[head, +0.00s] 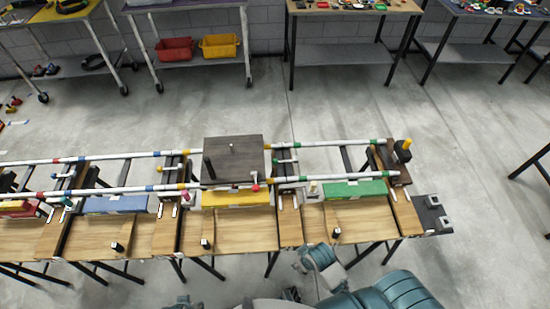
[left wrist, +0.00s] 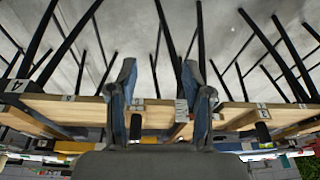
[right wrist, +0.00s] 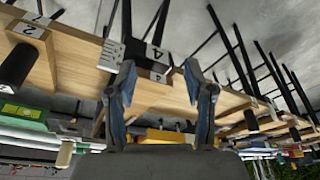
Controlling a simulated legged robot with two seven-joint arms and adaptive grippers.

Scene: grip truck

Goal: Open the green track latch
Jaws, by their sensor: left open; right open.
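The track runs across wooden tables in the head view, with a green block (head: 354,190) on its right section. A small green-tipped part (head: 275,161) sits near the dark square plate (head: 234,158); I cannot tell whether it is the green latch. A pale upright peg (head: 313,187) stands left of the green block. The green block seems to show upside down at the left of the right wrist view (right wrist: 22,111). My left gripper (left wrist: 160,75) is open and empty, near the table edges. My right gripper (right wrist: 160,72) is open and empty, with a wooden table edge behind its fingers.
Yellow (head: 232,199), blue (head: 115,204) and red (head: 18,207) blocks line the track to the left. White rails (head: 130,195) run along it. A yellow-topped black post (head: 404,148) stands at the right end. Short black posts rise from the tables. Open floor lies behind the track.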

